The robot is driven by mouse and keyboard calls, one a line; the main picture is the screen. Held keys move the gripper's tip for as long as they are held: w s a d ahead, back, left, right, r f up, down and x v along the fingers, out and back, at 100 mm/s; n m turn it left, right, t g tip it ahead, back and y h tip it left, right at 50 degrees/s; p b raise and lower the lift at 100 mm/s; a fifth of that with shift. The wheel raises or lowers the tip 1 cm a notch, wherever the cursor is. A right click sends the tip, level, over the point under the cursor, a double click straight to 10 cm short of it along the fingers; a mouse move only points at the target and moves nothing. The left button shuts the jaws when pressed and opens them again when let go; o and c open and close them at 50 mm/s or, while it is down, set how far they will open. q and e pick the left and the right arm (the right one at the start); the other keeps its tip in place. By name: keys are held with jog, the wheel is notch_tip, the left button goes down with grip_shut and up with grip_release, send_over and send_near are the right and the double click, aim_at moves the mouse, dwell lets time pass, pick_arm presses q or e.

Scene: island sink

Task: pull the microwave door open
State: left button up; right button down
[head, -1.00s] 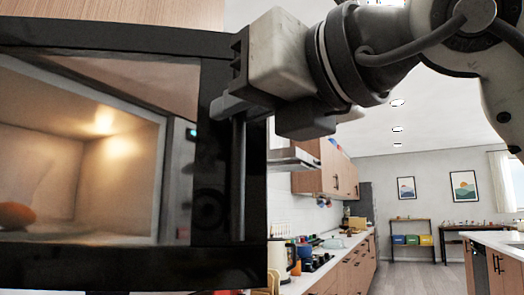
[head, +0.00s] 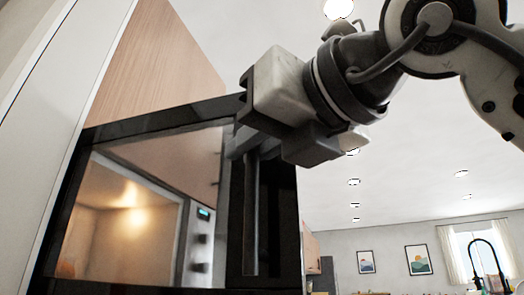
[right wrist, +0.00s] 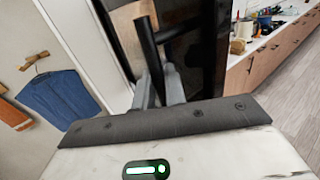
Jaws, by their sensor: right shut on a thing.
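The black-framed microwave door (head: 268,215) fills the lower left of the head view, tilted in the picture. The lit microwave interior (head: 115,225) and the control panel (head: 200,245) show through its glass, so the door appears to stand ajar. The dark vertical handle (head: 252,215) runs along the door's right side. It also shows in the right wrist view (right wrist: 150,50). My right gripper (head: 242,143) is shut on the upper part of the handle. Its fingers (right wrist: 158,92) sit on both sides of the bar, partly hiding it. My left gripper is not in view.
A wooden cabinet (head: 165,65) is above the microwave, and a pale panel (head: 40,130) stands at the left. In the right wrist view, a counter (right wrist: 262,42) with several items lies beyond the door. Open floor (right wrist: 295,105) shows at the right.

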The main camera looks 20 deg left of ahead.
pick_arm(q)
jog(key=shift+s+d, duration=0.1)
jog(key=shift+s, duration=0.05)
pick_arm(e)
jog(key=shift+s, duration=0.3)
jog(key=c, duration=1.6)
grip_release()
jog(key=shift+o, duration=0.2)
